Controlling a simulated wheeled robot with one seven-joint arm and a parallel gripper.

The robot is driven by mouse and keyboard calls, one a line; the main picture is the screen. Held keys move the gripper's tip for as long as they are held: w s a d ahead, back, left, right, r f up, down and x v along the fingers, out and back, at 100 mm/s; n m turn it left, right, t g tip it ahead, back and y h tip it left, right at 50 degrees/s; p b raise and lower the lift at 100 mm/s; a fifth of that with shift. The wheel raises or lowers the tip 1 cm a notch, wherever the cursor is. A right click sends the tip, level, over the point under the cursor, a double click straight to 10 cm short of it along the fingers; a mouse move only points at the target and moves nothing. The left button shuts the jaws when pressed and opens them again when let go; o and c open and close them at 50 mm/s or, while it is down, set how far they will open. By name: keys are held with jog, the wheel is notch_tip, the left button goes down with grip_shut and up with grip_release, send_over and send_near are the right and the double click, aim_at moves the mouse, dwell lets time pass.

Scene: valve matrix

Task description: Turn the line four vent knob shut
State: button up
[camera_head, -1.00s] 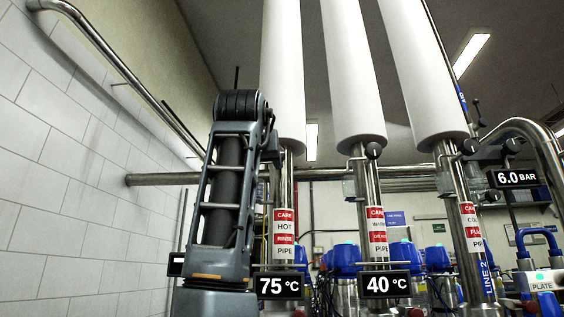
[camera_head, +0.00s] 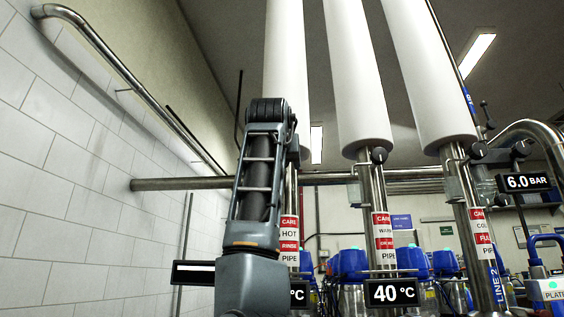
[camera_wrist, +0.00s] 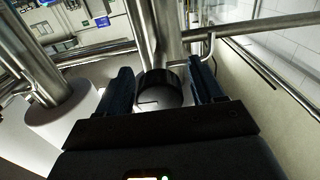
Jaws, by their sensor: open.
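In the wrist view a dark round knob (camera_wrist: 165,93) on a steel pipe sits between the two fingers of my gripper (camera_wrist: 160,82). The fingers are open, one on each side of it, with gaps showing. I cannot tell how deep the knob is between them, and no line number is readable on it. In the head view my arm covers the left pipe where this knob would be, and my gripper is hidden.
Thick white lagged pipes (camera_head: 357,75) hang above the knobs. A horizontal steel pipe (camera_head: 170,184) runs behind my arm. A tiled wall (camera_head: 70,190) stands at left. A 40 °C display (camera_head: 393,292) and a 6.0 BAR display (camera_head: 524,182) stick out at right.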

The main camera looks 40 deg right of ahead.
jog(key=shift+c, duration=0.2)
jog(key=c, duration=1)
jog(key=shift+r+m+p, duration=0.1)
jog(key=shift+m+p, duration=0.2)
jog(key=shift+s+d+f+m+p, duration=0.1)
jog(key=shift+m+p, duration=1.95)
jog(key=shift+m, duration=2.3)
jog(key=shift+d+f+m+p, duration=0.1)
jog(key=shift+m+p, duration=1.95)
jog(key=shift+m, duration=2.3)
